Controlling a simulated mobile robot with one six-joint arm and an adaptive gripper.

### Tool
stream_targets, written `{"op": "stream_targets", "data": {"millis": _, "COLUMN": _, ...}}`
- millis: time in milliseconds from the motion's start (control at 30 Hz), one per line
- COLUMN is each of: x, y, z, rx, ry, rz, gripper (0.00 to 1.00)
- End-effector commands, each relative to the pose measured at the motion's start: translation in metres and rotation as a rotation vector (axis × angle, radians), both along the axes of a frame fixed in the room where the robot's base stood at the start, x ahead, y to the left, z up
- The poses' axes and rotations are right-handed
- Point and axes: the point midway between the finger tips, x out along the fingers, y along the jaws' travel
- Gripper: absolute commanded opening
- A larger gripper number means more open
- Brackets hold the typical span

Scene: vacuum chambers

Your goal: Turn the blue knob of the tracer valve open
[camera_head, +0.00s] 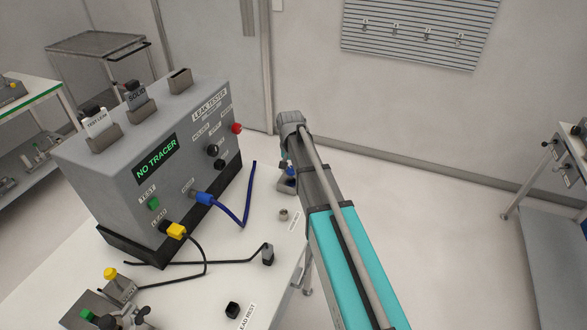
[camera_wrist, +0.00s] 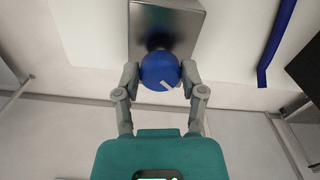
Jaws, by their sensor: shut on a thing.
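The blue knob (camera_wrist: 160,70) is round with a pale mark on its face, pointing toward the lower right in the wrist view. It sits on the tracer valve's grey metal block (camera_wrist: 167,22). My gripper (camera_wrist: 160,76) has one finger on each side of the knob and is shut on it. In the head view the knob (camera_head: 291,170) is a small blue spot beside my arm, on the block (camera_head: 285,184) at the table's far edge. My arm hides part of the valve and the fingers there.
The grey leak tester (camera_head: 150,180) stands on the white table (camera_head: 225,270), its display reading NO TRACER. A blue hose (camera_head: 247,205) runs from its front toward the valve. Floor right of my arm is clear.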

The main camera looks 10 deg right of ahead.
Motion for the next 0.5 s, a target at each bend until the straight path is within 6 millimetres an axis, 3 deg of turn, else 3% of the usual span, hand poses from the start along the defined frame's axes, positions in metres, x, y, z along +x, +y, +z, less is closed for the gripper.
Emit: {"op": "stream_targets", "data": {"millis": 500, "x": 0.0005, "y": -0.0010, "z": -0.0002, "rx": -0.003, "ry": -0.001, "rz": -0.490, "gripper": 0.05}}
